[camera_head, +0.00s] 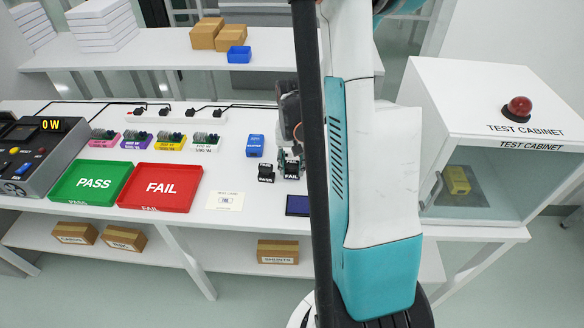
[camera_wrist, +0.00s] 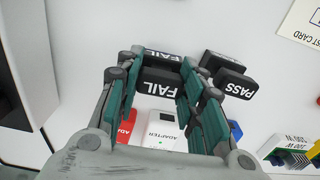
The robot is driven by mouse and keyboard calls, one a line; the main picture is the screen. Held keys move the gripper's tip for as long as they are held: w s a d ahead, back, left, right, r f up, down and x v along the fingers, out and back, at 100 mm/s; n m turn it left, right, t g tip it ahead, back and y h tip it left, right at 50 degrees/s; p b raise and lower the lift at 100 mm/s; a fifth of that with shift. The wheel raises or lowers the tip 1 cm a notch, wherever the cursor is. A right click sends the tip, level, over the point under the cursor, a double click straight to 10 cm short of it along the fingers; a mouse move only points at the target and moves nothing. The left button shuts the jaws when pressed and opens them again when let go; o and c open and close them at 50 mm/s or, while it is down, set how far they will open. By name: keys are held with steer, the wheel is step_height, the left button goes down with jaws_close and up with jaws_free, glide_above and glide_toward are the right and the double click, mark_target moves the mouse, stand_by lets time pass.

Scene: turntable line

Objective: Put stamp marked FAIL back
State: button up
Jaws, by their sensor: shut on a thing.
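The black FAIL stamp (camera_head: 292,172) is beside the black PASS stamp (camera_head: 266,173) on the white table, to its right in the head view. My gripper (camera_head: 290,157) comes down on the FAIL stamp from behind. In the wrist view the FAIL stamp (camera_wrist: 162,80) sits between the two fingers of my gripper (camera_wrist: 164,70), which are shut on it. The PASS stamp (camera_wrist: 234,85) is just outside the right finger there. I cannot tell whether the FAIL stamp touches the table.
A dark blue pad (camera_head: 297,206) and a test card (camera_head: 224,201) lie in front. A blue box (camera_head: 255,145) is behind the PASS stamp. A red FAIL tray (camera_head: 160,187) and green PASS tray (camera_head: 91,183) are left. A white adapter (camera_wrist: 163,125) shows beneath my gripper.

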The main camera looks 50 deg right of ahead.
mark_target(292, 162)
steer(key=shift+f, duration=0.25)
steer(key=shift+f, duration=0.15)
steer(key=o, duration=0.8)
steer(key=shift+o, duration=0.2)
step_height(292, 162, up, 12)
steer(key=p, duration=0.4)
steer(key=shift+r, duration=0.25)
